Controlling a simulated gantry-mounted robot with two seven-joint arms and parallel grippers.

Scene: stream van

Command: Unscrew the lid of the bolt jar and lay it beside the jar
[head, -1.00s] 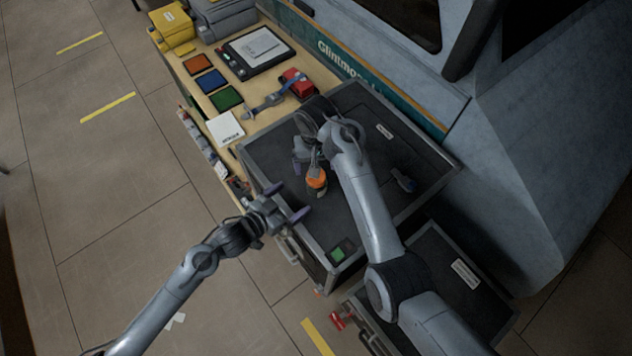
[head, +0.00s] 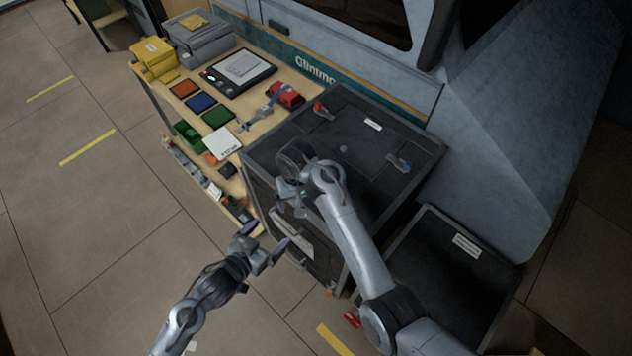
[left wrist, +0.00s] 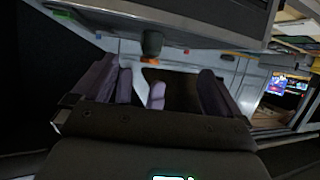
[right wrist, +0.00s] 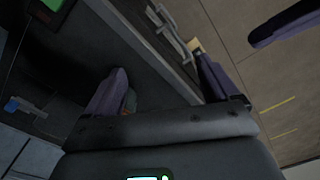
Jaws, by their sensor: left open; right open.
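The bolt jar cannot be made out in the head view; my right arm and gripper cover part of the dark case top (head: 375,145). In the left wrist view a small dark shape with an orange end (left wrist: 151,45) may be the jar, seen upside down. In the right wrist view a greenish sliver (right wrist: 130,100) shows beside one finger, too hidden to identify. My right gripper (head: 287,200) is open at the case's near-left edge. My left gripper (head: 262,243) is open and apart from the case, to its left.
A red-handled tool (head: 322,110) and a blue-handled tool (head: 399,162) are on the case. A bench at the left holds coloured trays, a white card (head: 222,143) and a tablet (head: 240,72). The van wall stands behind. A red object (head: 352,319) lies below the case.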

